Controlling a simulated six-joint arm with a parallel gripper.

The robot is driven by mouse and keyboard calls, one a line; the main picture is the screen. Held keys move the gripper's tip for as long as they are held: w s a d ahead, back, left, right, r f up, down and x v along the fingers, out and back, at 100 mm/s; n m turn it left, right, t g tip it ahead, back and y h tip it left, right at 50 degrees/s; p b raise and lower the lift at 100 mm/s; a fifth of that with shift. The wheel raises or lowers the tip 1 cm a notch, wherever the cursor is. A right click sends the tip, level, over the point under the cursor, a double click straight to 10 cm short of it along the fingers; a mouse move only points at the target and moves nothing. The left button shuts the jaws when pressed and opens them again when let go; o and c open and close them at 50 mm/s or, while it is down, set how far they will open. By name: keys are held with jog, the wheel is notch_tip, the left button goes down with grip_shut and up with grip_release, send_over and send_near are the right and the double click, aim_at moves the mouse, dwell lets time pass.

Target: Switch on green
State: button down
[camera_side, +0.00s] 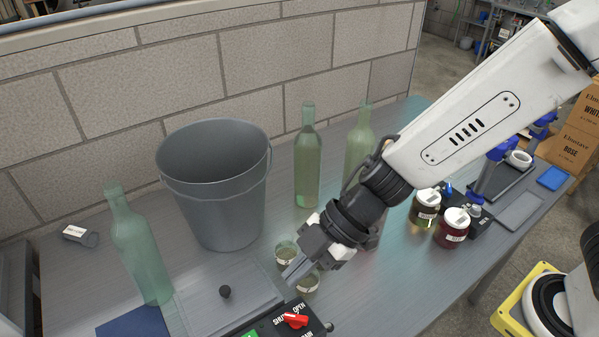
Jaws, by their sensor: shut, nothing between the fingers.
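A black control box (318,327) is at the bottom edge of the view, partly cut off. A small green part (250,334) shows at its left, mostly out of view, so I cannot tell whether it is a button or a switch. A red knob (294,320) sits on the box beside the words SHUT and OPEN. My gripper (287,275) is shut and empty. It points down and left, and in the picture it is above the box, in front of two small glasses (286,251).
A grey bucket (212,190) and green bottles (140,245) (307,165) stand on the bench. Jars (453,228) stand at the right. A block wall (180,75) runs behind.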

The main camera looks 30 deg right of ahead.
notch_tip(320, 180, down, 3)
dwell(0.3)
jog(key=shift+a+f, duration=0.1)
jog(key=shift+a, duration=0.05)
jog(key=x, duration=1)
jog(key=shift+w+f, duration=0.1)
jog(key=shift+f, duration=0.55)
jog(key=shift+w+f, duration=0.2)
jog(key=shift+f, duration=1)
